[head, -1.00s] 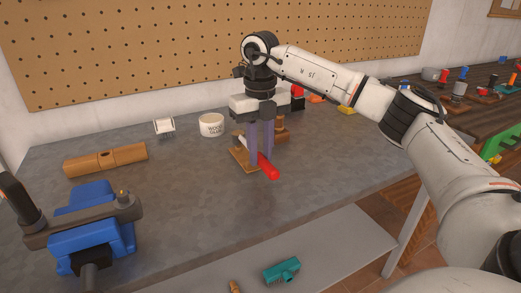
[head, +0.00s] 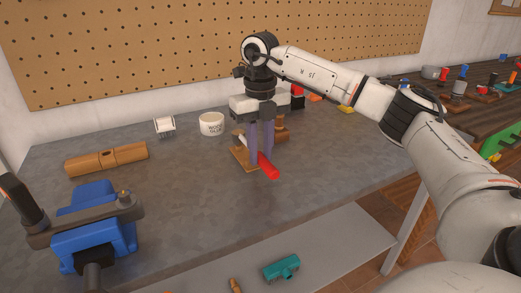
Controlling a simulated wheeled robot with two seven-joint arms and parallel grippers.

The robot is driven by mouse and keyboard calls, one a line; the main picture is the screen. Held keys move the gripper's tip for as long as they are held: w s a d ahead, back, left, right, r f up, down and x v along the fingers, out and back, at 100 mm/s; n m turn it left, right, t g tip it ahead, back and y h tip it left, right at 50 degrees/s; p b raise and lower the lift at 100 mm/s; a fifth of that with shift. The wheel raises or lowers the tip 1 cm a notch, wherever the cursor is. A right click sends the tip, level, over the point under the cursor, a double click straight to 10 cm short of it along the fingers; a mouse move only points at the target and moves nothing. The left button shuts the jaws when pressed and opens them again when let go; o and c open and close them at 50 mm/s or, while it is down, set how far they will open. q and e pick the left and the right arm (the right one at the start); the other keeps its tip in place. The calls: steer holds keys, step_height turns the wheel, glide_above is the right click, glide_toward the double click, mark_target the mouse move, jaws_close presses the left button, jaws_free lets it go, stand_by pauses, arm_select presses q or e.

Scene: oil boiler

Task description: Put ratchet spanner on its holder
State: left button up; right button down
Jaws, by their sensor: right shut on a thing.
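My right gripper (head: 261,145) points straight down over the workbench, its two purple-grey fingers shut on the ratchet spanner (head: 268,168). The spanner has a red handle that sticks out toward the front right, and its pale metal end shows just left of the fingers. It lies directly over a small wooden holder (head: 240,160) on the bench. The fingers hide the spanner's middle and part of the holder, so I cannot tell whether the spanner rests on it. My left gripper is not in view.
A white tub (head: 211,125), a white brush-like item (head: 164,126) and a wooden block (head: 106,158) stand on the workbench (head: 190,200). A blue vise (head: 92,228) is at the front left. A teal tool (head: 281,268) lies on the lower shelf. The bench's middle is clear.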

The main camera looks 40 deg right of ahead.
steer(key=shift+f, duration=0.2)
steer(key=shift+f+b, duration=0.75)
steer(key=shift+f, duration=0.5)
steer(key=c, duration=1.5)
jaws_free()
steer(key=shift+o, duration=0.2)
step_height(320, 180, up, 10)
steer(key=shift+r+p, duration=0.1)
steer(key=shift+p, duration=0.35)
